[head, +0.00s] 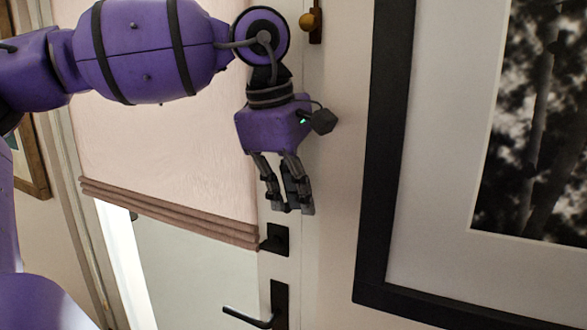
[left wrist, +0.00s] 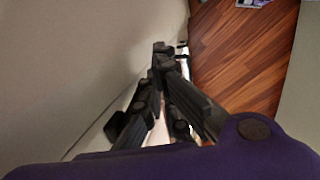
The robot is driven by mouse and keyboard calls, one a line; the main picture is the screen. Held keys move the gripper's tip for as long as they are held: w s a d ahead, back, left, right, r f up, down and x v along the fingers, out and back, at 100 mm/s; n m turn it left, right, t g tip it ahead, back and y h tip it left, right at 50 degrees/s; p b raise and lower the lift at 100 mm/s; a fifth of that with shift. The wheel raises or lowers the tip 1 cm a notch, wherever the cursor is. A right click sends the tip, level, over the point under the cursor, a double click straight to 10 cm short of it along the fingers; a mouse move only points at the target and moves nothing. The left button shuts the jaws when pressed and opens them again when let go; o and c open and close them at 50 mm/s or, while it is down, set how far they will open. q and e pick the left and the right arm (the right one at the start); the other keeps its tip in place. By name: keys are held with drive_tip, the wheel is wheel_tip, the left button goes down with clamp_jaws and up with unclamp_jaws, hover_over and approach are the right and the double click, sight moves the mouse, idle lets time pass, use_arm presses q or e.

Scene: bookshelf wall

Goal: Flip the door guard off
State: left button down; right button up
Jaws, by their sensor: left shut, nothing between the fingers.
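The door guard (head: 311,21) is at the top of the head view, a brass ball on a reddish-brown plate at the door's edge. Its upper part is cut off by the frame. My left gripper (head: 293,209) hangs in front of the door edge, fingers pointing down, below the guard and apart from it. Its fingers are together with nothing between them. In the left wrist view the gripper (left wrist: 163,48) points down along the pale wall or door surface; the guard does not show there. My right gripper is not in view.
Below my left gripper are a black lock plate (head: 276,240) and a black lever handle (head: 250,318) on the white door (head: 185,275). A pink fabric shade (head: 165,150) covers the door's upper part. A black-framed picture (head: 388,130) hangs close on the right. Wood floor (left wrist: 240,55) lies below.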

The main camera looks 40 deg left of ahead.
use_arm(q)
drive_tip(key=shift+r, duration=0.15)
drive_tip(key=shift+r, duration=0.65)
drive_tip(key=shift+r, duration=0.1)
drive_tip(key=v, duration=1.1)
drive_tip(key=shift+r, duration=0.4)
